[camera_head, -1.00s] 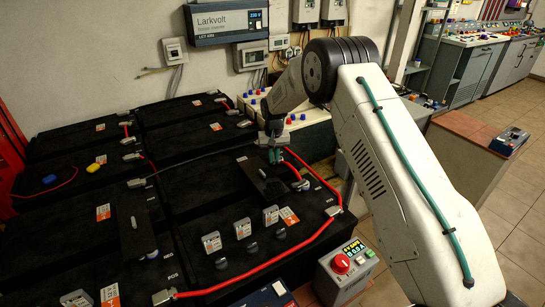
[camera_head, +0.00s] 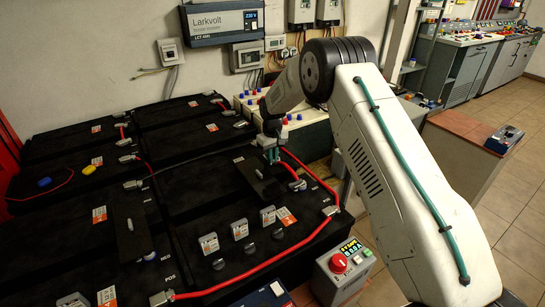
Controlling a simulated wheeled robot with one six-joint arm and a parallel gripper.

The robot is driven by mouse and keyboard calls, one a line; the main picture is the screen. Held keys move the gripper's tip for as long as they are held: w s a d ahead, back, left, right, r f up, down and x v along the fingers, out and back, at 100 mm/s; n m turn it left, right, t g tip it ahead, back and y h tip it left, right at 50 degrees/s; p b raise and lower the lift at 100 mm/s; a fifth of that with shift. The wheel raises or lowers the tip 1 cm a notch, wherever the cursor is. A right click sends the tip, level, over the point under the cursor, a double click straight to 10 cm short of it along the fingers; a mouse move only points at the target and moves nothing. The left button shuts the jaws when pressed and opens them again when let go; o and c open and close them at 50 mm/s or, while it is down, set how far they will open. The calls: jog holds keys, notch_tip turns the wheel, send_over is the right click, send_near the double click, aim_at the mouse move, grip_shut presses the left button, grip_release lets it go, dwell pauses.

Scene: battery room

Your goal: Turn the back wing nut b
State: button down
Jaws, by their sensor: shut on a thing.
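My gripper (camera_head: 271,151) points down over the black batteries, near the far end of a flat dark bar (camera_head: 262,184). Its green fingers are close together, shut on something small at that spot. I take this to be the back wing nut b, but it is hidden between the fingers and too small to make out. The bar lies on the battery top (camera_head: 197,205). A red cable with a grey lug (camera_head: 297,185) ends just right of the bar.
A long red cable (camera_head: 262,273) runs along the battery's front and right edges. Grey clips (camera_head: 239,227) and dark caps stand in front of the bar. A control box with a red knob (camera_head: 338,263) stands at the front right. A second dark bar (camera_head: 130,228) lies left.

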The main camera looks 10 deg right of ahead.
jog(key=shift+w, duration=0.1)
jog(key=c, duration=1.5)
grip_release()
notch_tip(320, 180, up, 8)
jog(key=shift+f, duration=0.1)
jog(key=s+d+r+m, duration=0.1)
jog(key=s+r, duration=0.7)
jog(key=s, duration=1)
jog(key=s+d+r+m+t, duration=0.1)
jog(key=s+d+r, duration=0.2)
jog(key=s+r, duration=0.5)
jog(key=s+d+r+m, duration=0.1)
jog(key=s+r, duration=0.7)
jog(key=s, duration=2.1)
jog(key=shift+d+m, duration=0.4)
jog(key=shift+d, duration=0.2)
